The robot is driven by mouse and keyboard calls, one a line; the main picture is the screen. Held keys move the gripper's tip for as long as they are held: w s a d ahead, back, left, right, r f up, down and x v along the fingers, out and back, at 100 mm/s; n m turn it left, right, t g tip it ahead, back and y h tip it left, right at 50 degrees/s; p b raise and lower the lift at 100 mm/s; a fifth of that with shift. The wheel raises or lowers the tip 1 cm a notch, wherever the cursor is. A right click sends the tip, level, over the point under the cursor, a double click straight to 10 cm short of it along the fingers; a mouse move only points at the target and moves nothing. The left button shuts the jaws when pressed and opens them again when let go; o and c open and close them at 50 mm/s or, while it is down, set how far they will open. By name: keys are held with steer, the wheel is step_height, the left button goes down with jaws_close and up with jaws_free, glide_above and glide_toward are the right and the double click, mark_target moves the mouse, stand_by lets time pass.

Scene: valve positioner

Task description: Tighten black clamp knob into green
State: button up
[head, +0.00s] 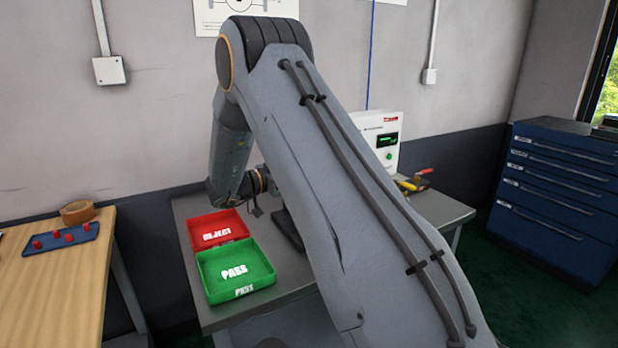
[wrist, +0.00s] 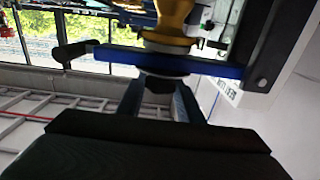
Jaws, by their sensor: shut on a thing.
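In the wrist view, the two fingers of my gripper (wrist: 160,102) reach up to a dark knob-like piece (wrist: 158,84) and are shut on it. This piece sits under a blue bar (wrist: 215,68) that crosses the picture, with a brass-coloured part (wrist: 170,25) above it. A black rod or handle (wrist: 72,52) sticks out at the bar's left end. I see no green mark near the knob. In the head view my arm hides my gripper and the clamp.
A green PASS tray (head: 236,285) and a red REJECT tray (head: 215,217) stand on the grey bench (head: 290,283). A white box (head: 377,122) with a green display stands behind my arm. A wooden table (head: 50,285) is at left, a blue drawer cabinet (head: 555,200) at right.

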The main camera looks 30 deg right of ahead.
steer(key=shift+m+g+b, duration=1)
steer(key=shift+m+g, duration=0.2)
steer(key=shift+g, duration=0.7)
steer(key=shift+r+g, duration=0.1)
steer(key=shift+g, duration=0.2)
steer(key=o, duration=1.1)
steer(key=shift+c, duration=0.2)
steer(key=w+a+b, duration=0.1)
steer(key=a+b, duration=0.1)
steer(key=a, duration=0.5)
steer(key=shift+w+a, duration=0.25)
steer(key=shift+a, duration=0.05)
